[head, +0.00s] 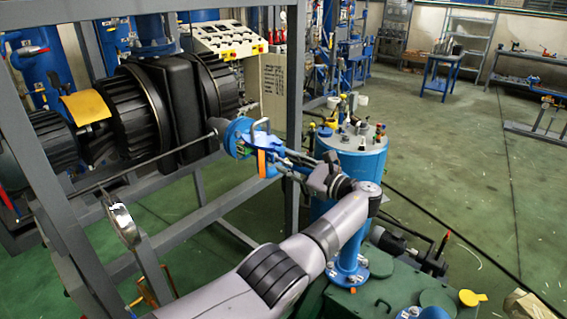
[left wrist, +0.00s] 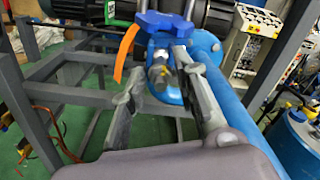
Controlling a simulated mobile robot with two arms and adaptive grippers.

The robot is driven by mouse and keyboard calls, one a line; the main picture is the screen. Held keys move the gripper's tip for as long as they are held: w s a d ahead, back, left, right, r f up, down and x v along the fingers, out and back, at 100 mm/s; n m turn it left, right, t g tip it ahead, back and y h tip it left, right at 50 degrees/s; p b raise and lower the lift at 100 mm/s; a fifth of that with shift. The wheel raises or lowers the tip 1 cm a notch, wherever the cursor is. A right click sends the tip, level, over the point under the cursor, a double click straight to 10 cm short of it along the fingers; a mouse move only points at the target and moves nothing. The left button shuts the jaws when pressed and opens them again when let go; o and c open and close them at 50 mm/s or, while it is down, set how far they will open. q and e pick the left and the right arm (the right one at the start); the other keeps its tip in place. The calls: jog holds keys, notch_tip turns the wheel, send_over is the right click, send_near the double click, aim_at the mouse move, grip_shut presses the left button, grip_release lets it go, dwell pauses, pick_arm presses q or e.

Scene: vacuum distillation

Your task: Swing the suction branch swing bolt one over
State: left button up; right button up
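A grey metal bolt end (left wrist: 160,76), apparently the swing bolt, shows below the flange. My left gripper (left wrist: 155,82) is open, its fingers apart on either side of the bolt end; I cannot tell whether they touch it. In the head view the left gripper (head: 285,157) is beside the fitting. My right gripper is not in view.
Grey frame posts (head: 292,80) stand close around the fitting. A blue vessel (head: 349,165) with fittings on its lid stands just beyond my left arm. Black ribbed machinery (head: 140,105) lies behind the frame. The green floor (head: 450,140) is open at the right.

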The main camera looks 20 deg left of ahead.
pick_arm(q)
jog(key=shift+d+r, duration=0.1)
jog(key=shift+d, duration=0.15)
jog(key=shift+c, duration=0.5)
grip_shut()
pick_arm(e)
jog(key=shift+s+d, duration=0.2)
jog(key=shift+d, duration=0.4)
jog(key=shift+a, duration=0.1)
